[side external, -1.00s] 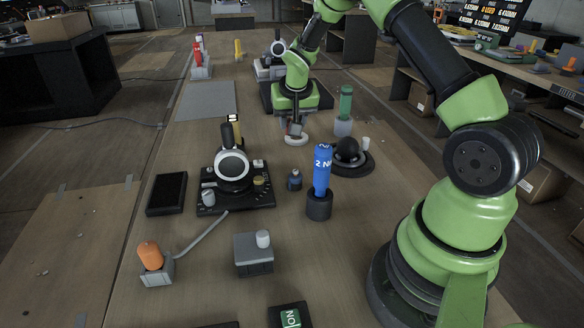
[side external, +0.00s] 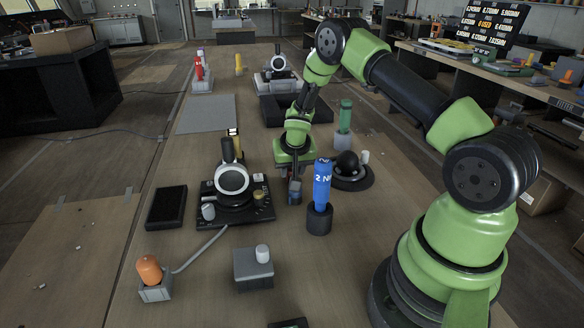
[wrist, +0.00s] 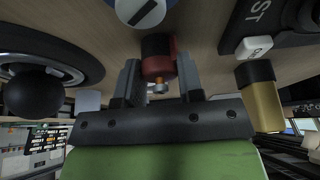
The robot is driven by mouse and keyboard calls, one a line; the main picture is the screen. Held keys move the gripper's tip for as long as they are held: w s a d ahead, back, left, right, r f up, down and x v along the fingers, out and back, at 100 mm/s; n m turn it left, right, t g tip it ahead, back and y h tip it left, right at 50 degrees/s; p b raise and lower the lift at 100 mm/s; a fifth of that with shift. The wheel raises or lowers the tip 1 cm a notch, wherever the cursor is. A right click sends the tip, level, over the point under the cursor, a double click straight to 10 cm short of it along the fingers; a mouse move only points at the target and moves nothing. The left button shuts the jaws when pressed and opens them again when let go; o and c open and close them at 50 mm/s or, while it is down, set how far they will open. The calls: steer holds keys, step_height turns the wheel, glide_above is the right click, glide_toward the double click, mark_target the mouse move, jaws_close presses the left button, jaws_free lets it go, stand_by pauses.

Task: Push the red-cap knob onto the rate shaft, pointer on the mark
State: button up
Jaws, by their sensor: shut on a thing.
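My gripper (side external: 294,177) is low over the middle of the bench, between the lever console and the ball-topped control. In the wrist view my gripper (wrist: 158,82) has its two fingers closed around a short dark-and-red knob (wrist: 156,48), with a small metal piece at its near end. Its pointer cannot be made out. I cannot tell which part is the rate shaft.
The lever console (side external: 265,213) is left of my gripper. The ball-topped control (side external: 347,163) and the upright blue handle (side external: 322,185) in its dark holder (side external: 319,220) are close on the right. A grey box (side external: 253,278) and orange knob (side external: 149,270) stand nearer.

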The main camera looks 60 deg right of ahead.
steer(key=shift+f, duration=0.2)
steer(key=o, duration=0.9)
